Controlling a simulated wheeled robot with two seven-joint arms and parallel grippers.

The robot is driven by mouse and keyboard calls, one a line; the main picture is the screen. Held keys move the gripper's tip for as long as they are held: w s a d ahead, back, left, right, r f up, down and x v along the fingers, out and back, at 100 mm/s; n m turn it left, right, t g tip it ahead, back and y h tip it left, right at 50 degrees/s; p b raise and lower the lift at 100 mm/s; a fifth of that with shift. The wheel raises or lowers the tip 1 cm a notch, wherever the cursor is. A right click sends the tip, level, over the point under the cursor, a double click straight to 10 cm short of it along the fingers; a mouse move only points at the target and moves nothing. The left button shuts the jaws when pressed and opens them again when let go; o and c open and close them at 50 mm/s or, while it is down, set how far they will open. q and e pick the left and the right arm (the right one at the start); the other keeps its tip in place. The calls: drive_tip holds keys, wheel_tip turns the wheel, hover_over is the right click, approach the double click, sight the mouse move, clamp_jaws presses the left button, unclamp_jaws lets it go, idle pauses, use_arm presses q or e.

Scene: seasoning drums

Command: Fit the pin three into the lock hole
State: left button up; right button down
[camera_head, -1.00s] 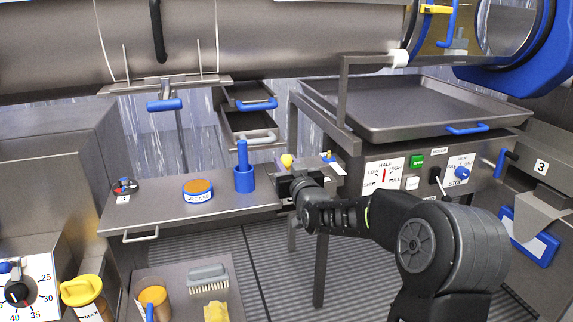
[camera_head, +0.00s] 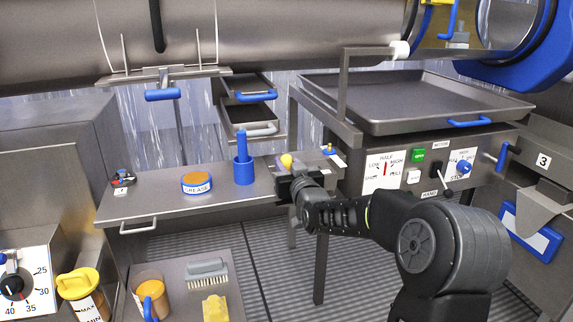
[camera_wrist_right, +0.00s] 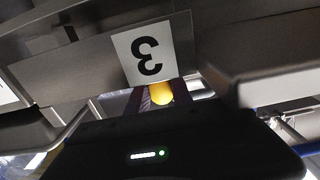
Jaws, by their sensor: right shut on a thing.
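My right gripper (camera_head: 285,172) is at the right part of the steel shelf, seen from behind. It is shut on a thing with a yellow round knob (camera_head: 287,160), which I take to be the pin. In the right wrist view the yellow knob (camera_wrist_right: 161,93) shows between the finger area and a white label with an upside-down 3 (camera_wrist_right: 148,58). The pin's shaft is hidden by the gripper. I cannot make out the lock hole, nor whether the pin is in it. My left gripper is not in view.
On the shelf (camera_head: 150,210) stand a blue cup (camera_head: 243,172) with a blue handle, a grease tin (camera_head: 196,184) and a small red-and-black item (camera_head: 123,180). A blue-knobbed piece (camera_head: 328,149) is right of my gripper. A large tray (camera_head: 420,100) lies behind.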

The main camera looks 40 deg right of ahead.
drive_tip(key=shift+f, duration=0.2)
drive_tip(key=c, duration=1.6)
unclamp_jaws()
drive_tip(key=o, duration=0.5)
drive_tip(key=shift+f, duration=0.15)
drive_tip(key=shift+o, duration=0.2)
drive_tip(key=v, duration=0.7)
drive_tip(key=shift+s+a, duration=0.15)
drive_tip(key=shift+s, duration=0.25)
drive_tip(key=shift+r, duration=0.25)
